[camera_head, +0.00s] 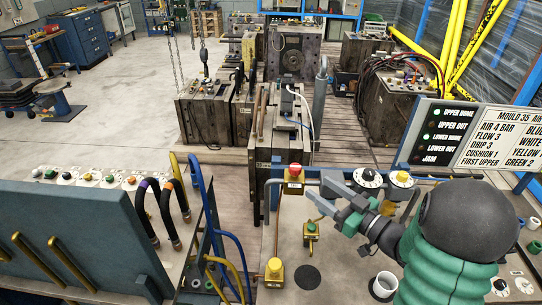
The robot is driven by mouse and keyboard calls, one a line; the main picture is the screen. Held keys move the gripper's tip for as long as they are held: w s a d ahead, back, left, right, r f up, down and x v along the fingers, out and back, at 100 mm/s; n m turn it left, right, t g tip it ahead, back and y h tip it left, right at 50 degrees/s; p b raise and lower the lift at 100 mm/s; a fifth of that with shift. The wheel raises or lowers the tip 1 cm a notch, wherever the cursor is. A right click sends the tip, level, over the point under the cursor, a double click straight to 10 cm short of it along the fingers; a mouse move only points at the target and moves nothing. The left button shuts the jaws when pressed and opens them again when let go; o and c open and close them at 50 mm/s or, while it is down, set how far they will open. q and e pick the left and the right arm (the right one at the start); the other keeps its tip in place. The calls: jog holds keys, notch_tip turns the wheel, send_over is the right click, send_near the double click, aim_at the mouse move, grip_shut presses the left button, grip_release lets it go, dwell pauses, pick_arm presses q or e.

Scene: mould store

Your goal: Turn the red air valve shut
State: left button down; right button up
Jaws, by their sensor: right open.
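A red knob (295,169) sits on a yellow block at the back edge of the pale bench; it is the only clearly red control there, and I cannot tell its turn position. My right gripper (317,186) reaches in from the right over the bench. Its two grey fingers are apart, with nothing seen between them. The fingertips point left, just right of and in front of the red knob; I cannot tell whether they touch it. My left gripper is out of view.
A green-topped yellow fitting (311,229) and a yellow knob (275,266) stand on the bench. A black dial (367,178) and yellow-topped dial (402,179) are behind my gripper. A white cup (384,284) stands in front. A sign panel (480,140) rises at right.

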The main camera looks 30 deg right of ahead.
aim_at(293, 164)
jog(key=x, duration=0.3)
jog(key=d+x, duration=0.1)
jog(key=x, duration=0.1)
jog(key=p+x, duration=0.1)
jog(key=x, duration=0.2)
jog(key=shift+w+d, duration=0.35)
jog(key=shift+w, duration=0.2)
jog(key=w, duration=0.1)
jog(key=w+a, duration=0.1)
jog(key=w, duration=0.1)
jog(key=w+a, duration=0.1)
jog(key=shift+w+a+r+p, duration=0.25)
jog(key=shift+w+r+p, duration=0.05)
jog(key=shift+p, duration=0.1)
jog(key=shift+w+a+r, duration=0.1)
jog(key=shift+w+a, duration=0.1)
jog(key=shift+w+d+f, duration=0.2)
jog(key=shift+d+f, duration=0.05)
jog(key=shift+d, duration=0.15)
jog(key=shift+d+f, duration=0.1)
jog(key=shift+d, duration=0.2)
jog(key=c, duration=0.4)
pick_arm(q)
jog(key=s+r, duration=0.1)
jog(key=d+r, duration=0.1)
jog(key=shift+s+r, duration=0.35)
pick_arm(e)
jog(key=shift+a, duration=0.4)
grip_shut()
